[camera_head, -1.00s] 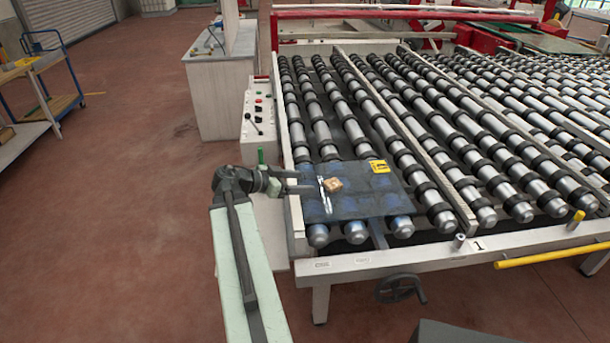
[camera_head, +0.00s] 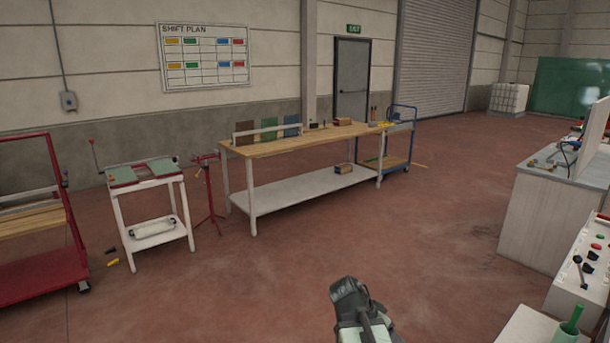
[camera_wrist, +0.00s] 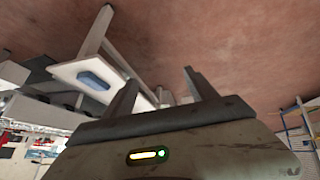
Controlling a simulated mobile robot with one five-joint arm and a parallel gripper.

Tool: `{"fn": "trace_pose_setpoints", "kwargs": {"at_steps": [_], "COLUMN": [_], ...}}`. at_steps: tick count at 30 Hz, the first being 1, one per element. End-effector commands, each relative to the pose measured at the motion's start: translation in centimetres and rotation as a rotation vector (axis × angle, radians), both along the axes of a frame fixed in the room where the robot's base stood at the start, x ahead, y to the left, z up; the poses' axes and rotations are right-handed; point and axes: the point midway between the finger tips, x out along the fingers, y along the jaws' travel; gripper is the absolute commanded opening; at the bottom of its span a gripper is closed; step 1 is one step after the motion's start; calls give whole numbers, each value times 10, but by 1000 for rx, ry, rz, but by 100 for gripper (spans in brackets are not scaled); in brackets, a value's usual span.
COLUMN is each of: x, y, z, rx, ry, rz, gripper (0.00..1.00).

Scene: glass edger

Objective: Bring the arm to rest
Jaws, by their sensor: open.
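My gripper (camera_wrist: 159,77) shows in the wrist view with two dark fingers apart. Nothing is between them, and reddish floor lies beyond. The gripper itself is not visible in the head view. There, only a dark joint and a pale green link of my arm (camera_head: 358,312) show at the bottom edge, over the floor. The rest of the arm is cut off by the frame.
A wooden-topped workbench (camera_head: 290,140) stands at the back, with a blue cart (camera_head: 402,140) beside it. A white stand (camera_head: 150,205) and red rack (camera_head: 40,270) are at left. A control panel (camera_head: 585,262) is at right. The middle floor is clear.

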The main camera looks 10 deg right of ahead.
Motion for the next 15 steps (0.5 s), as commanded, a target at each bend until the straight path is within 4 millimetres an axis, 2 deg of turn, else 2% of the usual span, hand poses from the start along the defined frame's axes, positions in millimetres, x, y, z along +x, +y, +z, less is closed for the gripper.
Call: {"fn": "trace_pose_setpoints", "kwargs": {"at_steps": [1,2,3,6,10,12,15], "x": [8,10,12,5,-4,-6,-7], "y": [43,68,102,174,212,218,218], "z": [-10,-16,-24,-40,-45,-45,-45], "rx": [71,122,191,385,532,547,537], "ry": [48,83,134,257,340,368,396], "rz": [117,196,309,632,962,1068,1141], "gripper": [66,66,66,66,66,66,66]}}
